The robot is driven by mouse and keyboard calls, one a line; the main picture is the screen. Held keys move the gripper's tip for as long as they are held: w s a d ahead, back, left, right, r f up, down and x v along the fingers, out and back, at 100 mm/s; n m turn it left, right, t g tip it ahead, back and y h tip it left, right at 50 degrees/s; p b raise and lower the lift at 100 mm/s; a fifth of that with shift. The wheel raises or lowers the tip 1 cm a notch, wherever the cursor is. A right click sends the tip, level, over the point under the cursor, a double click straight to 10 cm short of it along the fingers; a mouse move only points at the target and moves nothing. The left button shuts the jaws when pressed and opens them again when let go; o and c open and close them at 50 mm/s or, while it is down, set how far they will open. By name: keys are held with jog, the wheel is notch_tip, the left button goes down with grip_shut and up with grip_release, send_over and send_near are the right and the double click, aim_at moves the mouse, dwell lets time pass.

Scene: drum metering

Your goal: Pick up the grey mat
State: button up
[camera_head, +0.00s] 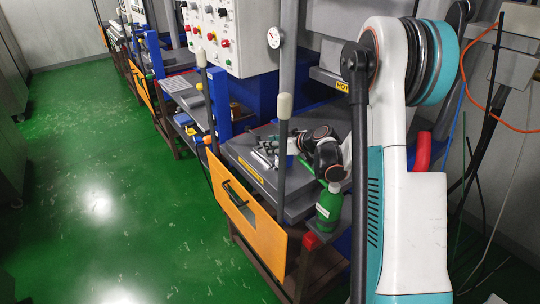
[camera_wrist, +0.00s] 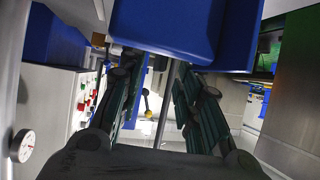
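I cannot pick out the grey mat with certainty. In the head view a flat dark grey slab (camera_head: 240,160) with a yellow label lies on the nearest bench. Smaller flat grey pieces (camera_head: 176,84) lie on the bench beyond. My gripper (camera_head: 264,152) is small in the head view, low over the grey slab, partly hidden by my wrist. In the wrist view its two dark green fingers stand well apart (camera_wrist: 157,85), with nothing held between them. No mat shows clearly between or below the fingers there.
A green bottle (camera_head: 329,207) stands at the bench's right front corner. Upright levers with pale knobs (camera_head: 284,106) and an orange front panel (camera_head: 240,215) border the bench. A control box (camera_head: 228,35) and a gauge (camera_head: 273,38) are behind. The green floor (camera_head: 90,150) at left is clear.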

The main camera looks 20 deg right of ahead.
jog(key=shift+w+a+f, duration=0.1)
jog(key=shift+w+f, duration=0.1)
jog(key=shift+w, duration=0.1)
jog(key=shift+r, duration=0.1)
grip_shut()
jog(key=shift+r, duration=0.1)
